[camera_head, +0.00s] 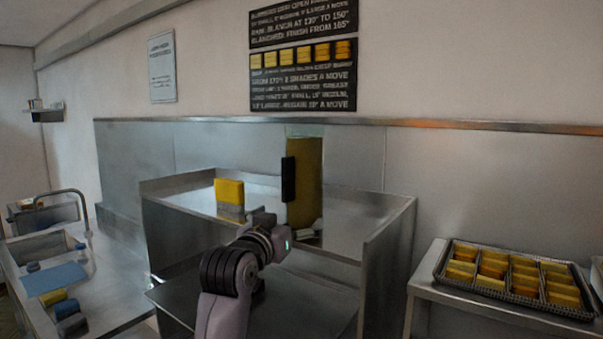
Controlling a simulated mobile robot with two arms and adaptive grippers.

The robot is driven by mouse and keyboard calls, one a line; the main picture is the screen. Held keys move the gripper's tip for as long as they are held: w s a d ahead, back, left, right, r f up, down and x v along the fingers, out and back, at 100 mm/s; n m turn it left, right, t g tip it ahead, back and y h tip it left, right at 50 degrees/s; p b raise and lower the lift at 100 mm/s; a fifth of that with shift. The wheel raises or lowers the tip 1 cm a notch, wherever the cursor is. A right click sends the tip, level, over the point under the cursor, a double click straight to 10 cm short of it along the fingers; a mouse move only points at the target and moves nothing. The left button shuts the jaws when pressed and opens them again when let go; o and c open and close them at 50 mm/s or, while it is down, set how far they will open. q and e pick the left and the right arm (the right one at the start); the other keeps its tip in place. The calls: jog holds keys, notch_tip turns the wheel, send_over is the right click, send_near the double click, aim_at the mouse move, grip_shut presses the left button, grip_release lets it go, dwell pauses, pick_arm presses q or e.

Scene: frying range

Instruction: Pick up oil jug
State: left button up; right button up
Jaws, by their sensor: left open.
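The oil jug (306,175) is a tall clear container of yellow oil. It stands upright on the steel counter near the back wall, with a dark upright handle (288,179) on its left side. My left arm rises from the bottom middle. My left gripper (292,232) is at the lower front of the jug, below the handle, and is open. Its fingers are mostly hidden by the wrist, and I cannot tell whether they touch the jug. My right gripper is not in view.
A yellow block (230,192) stands left of the jug on the steel counter (345,223), which has raised side walls. At right, a wire tray (437,268) of yellow pieces sits on a steel table. At left is a sink counter (112,292) with a blue cloth (55,278) and sponges.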

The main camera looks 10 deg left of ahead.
aim_at(298, 211)
pick_arm(q)
jog(key=w+p, duration=0.1)
jog(key=w, duration=0.2)
jog(key=shift+w+d+r, duration=0.1)
jog(key=shift+w+d, duration=0.1)
jog(key=shift+w+r+p, duration=0.1)
jog(key=shift+w+p, duration=0.4)
jog(key=shift+p, duration=0.05)
jog(key=w+p, duration=0.2)
jog(key=w, duration=0.1)
jog(key=shift+w+d+p, duration=0.1)
jog(key=shift+d+p, duration=0.2)
jog(key=shift+w+d+f, duration=0.1)
jog(key=shift+w+f, duration=0.1)
jog(key=shift+w, duration=0.4)
jog(key=shift+c, duration=0.3)
jog(key=c, duration=2)
jog(key=shift+r, duration=0.3)
